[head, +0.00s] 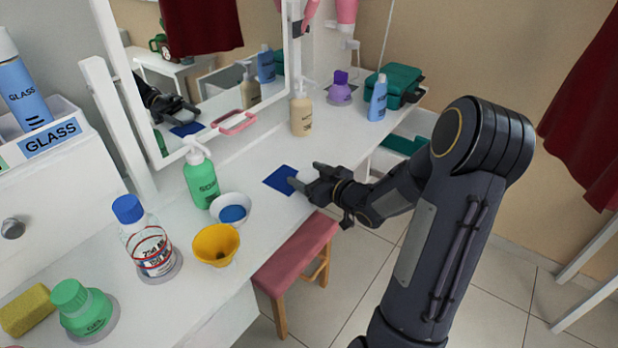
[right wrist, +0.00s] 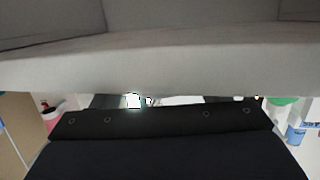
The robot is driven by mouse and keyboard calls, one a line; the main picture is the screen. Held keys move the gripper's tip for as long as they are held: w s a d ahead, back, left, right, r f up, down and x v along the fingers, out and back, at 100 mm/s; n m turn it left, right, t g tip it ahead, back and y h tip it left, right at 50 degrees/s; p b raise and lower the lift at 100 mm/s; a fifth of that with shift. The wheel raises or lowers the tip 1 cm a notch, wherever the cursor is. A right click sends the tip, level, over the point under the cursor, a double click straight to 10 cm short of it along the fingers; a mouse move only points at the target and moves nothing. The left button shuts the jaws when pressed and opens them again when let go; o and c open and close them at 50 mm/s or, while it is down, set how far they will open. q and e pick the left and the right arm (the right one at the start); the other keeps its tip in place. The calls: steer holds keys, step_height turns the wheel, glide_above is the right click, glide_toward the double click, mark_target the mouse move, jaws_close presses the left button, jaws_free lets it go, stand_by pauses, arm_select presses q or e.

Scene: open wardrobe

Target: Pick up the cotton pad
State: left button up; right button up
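A flat dark blue square (head: 281,179) lies on the white vanity top. I cannot tell whether it is the cotton pad. A round blue piece (head: 233,214) sits in a small white bowl (head: 236,199) nearer to me. My right gripper (head: 304,175) is low over the counter at the right side of the square, its two fingers apart and pointing left. One fingertip is at the square's edge; whether it touches is unclear. Nothing shows between the fingers. The right wrist view is mostly filled by a grey surface and a black gripper part. My left gripper is out of view.
A green soap bottle (head: 202,179), a yellow funnel (head: 216,244) and a clear bottle (head: 148,243) stand to the left. A beige pump bottle (head: 301,110) stands behind the gripper. A mirror (head: 209,88) rises behind the counter. A pink stool (head: 297,254) is below.

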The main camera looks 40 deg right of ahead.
steer(key=c, duration=0.7)
steer(key=shift+c, duration=0.2)
steer(key=shift+r, duration=0.15)
